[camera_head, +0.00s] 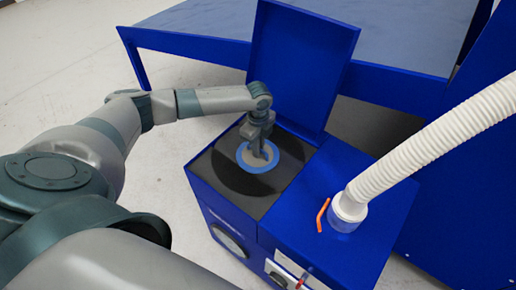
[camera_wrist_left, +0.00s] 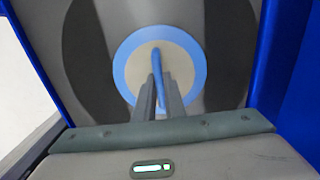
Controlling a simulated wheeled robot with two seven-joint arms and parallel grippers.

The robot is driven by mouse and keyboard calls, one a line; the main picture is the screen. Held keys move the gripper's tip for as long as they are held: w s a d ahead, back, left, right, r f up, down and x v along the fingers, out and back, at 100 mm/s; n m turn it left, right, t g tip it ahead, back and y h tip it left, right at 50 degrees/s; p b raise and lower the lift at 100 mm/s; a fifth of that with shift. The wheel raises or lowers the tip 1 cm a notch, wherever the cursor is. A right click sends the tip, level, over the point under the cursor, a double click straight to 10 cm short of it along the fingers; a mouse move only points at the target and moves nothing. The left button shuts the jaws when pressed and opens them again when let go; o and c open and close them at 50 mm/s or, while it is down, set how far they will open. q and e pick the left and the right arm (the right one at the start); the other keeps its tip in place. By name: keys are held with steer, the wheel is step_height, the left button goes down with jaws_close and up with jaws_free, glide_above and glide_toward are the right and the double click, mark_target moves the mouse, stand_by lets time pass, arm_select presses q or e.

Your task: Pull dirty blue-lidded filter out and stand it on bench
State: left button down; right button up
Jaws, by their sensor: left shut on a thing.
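The blue-lidded filter (camera_head: 245,158) sits in the open chamber of the blue machine, with its round top showing as a blue ring around a pale grey disc. In the left wrist view the filter (camera_wrist_left: 190,50) shows a blue bar handle (camera_wrist_left: 156,56) across its middle. My left gripper (camera_head: 261,155) comes down from above and is shut on this handle; in the wrist view its fingers (camera_wrist_left: 159,98) close on the bar. The filter's body below the top is hidden. My right gripper is not in view.
The blue machine (camera_head: 340,200) has its lid (camera_head: 300,60) raised behind the chamber. A white corrugated hose (camera_head: 430,140) rises from its right part, near an orange lever (camera_head: 322,215). Behind stands a blue-framed bench (camera_head: 400,40) with a clear grey top.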

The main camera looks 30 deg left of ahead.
arm_select(q)
steer(key=shift+a, duration=0.1)
steer(key=shift+r+p, duration=0.25)
steer(key=shift+p, duration=0.15)
step_height(320, 180, up, 7)
steer(key=p, duration=0.6)
steer(key=shift+w+f, duration=0.1)
steer(key=shift+f, duration=0.1)
step_height(320, 180, up, 13)
steer(key=p, duration=0.3)
steer(key=shift+p, duration=0.35)
steer(key=shift+f, duration=0.15)
